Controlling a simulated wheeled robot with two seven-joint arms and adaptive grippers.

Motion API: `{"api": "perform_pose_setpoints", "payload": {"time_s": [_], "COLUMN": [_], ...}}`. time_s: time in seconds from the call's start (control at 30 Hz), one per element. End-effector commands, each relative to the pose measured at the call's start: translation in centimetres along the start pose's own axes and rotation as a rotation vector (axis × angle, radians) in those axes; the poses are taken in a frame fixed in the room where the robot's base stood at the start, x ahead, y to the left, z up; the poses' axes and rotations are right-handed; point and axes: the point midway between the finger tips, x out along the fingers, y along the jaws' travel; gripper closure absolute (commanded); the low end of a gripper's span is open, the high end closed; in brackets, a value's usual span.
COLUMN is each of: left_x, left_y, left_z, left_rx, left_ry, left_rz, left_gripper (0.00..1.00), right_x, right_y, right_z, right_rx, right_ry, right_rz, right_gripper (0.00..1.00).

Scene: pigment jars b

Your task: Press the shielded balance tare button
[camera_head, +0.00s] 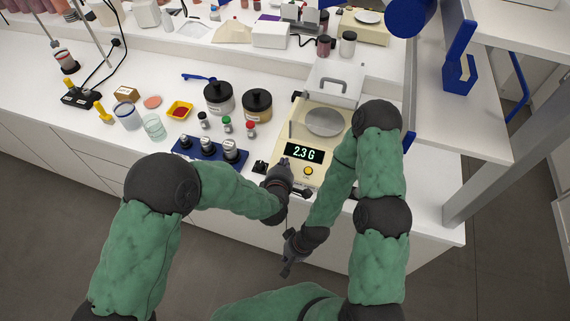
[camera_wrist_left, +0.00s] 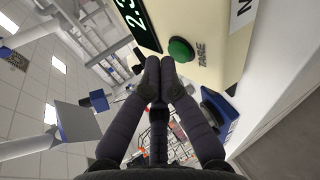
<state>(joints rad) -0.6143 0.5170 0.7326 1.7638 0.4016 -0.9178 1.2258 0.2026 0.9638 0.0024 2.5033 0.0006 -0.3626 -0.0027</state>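The cream balance (camera_head: 331,152) stands near the table's front edge, with a round metal pan (camera_head: 324,122) and a lit display (camera_head: 303,153) reading 2.3 G. In the left wrist view a green button (camera_wrist_left: 180,50) is labelled TARE; in the head view I cannot see it, and my left gripper may cover it. A yellow-orange button (camera_head: 308,171) shows on the balance front. My left gripper (camera_head: 284,166) is at the front left of the balance; its fingertips (camera_wrist_left: 160,63) are together, empty, close beside the green button; contact is unclear. My right gripper (camera_head: 287,264) hangs low before the table edge.
A blue holder (camera_head: 210,155) with weights or small jars is left of the balance. Two black-lidded jars (camera_head: 219,98) (camera_head: 257,105) and small vials stand behind it. A light panel with a grey handle (camera_head: 334,83) is behind the pan. A shelf lies to the right.

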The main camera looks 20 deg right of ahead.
Motion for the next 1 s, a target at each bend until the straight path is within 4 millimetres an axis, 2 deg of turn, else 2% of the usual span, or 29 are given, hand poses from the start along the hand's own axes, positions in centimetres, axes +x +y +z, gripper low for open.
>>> {"api": "perform_pose_setpoints", "payload": {"time_s": [1.0], "left_x": [0.48], "left_y": [-0.52], "left_z": [0.01], "left_rx": [0.000], "left_ry": [0.000], "left_rz": [-0.001], "left_gripper": [1.00], "right_x": [0.84], "right_y": [0.30], "right_z": [-0.03], "right_rx": [0.000], "right_ry": [0.000], "right_rz": [0.000], "right_gripper": [1.00]}}
